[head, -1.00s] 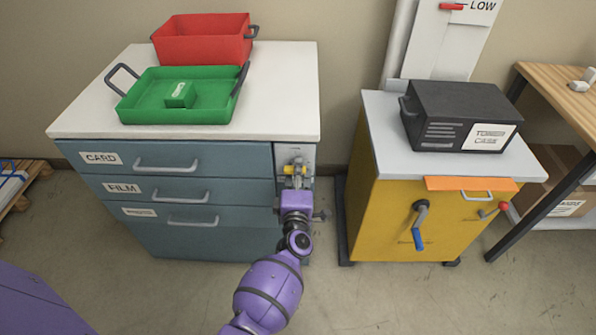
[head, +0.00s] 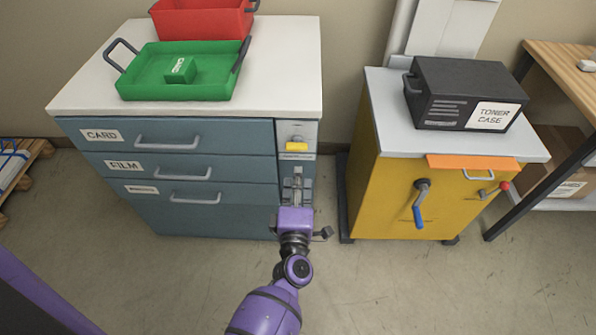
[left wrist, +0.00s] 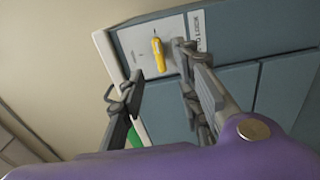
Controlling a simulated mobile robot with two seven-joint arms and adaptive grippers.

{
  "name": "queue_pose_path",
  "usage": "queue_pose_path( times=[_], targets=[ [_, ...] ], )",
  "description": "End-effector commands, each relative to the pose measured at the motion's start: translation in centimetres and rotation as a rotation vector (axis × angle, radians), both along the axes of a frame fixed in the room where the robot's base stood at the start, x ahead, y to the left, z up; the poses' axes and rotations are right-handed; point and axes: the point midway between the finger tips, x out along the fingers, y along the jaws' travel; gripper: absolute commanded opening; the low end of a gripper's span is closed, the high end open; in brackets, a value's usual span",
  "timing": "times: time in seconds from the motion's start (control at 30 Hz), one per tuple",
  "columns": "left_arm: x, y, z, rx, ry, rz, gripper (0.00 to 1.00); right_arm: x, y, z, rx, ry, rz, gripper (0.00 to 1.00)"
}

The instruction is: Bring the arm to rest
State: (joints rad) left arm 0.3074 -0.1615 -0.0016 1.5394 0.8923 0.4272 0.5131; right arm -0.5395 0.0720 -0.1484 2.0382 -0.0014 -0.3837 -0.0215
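My left gripper (head: 297,176) is in front of the narrow grey panel (head: 312,133) at the right end of the blue drawer cabinet, below its yellow knob (head: 296,146). In the left wrist view the gripper (left wrist: 160,66) has its fingers apart with nothing between them. The knob (left wrist: 157,54) shows just beyond the fingertips, apart from them, on the grey panel (left wrist: 133,40). My right gripper is in neither view.
A yellow cabinet (head: 385,200) with a blue-handled crank (head: 419,205) stands right, bearing a toner case (head: 445,90). Floor between is clear.

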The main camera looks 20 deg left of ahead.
Motion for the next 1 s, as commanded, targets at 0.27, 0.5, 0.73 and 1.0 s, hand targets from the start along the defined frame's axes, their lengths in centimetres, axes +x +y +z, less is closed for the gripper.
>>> queue_pose_path(
  times=[0.27,0.5,0.73,1.0],
  targets=[
    [-0.1,-0.1,0.0,0.0,0.0,0.0,0.31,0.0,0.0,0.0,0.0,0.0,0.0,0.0],
    [-0.1,-0.1,0.0,0.001,0.0,0.0,0.31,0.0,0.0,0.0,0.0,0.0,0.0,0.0],
    [0.7,-2.7,0.4,0.159,0.051,-0.115,0.31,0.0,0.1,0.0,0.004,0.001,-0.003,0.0],
    [-5.0,-5.4,-0.3,0.747,0.257,-0.437,0.31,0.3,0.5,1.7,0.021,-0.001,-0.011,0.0]
  ],
)
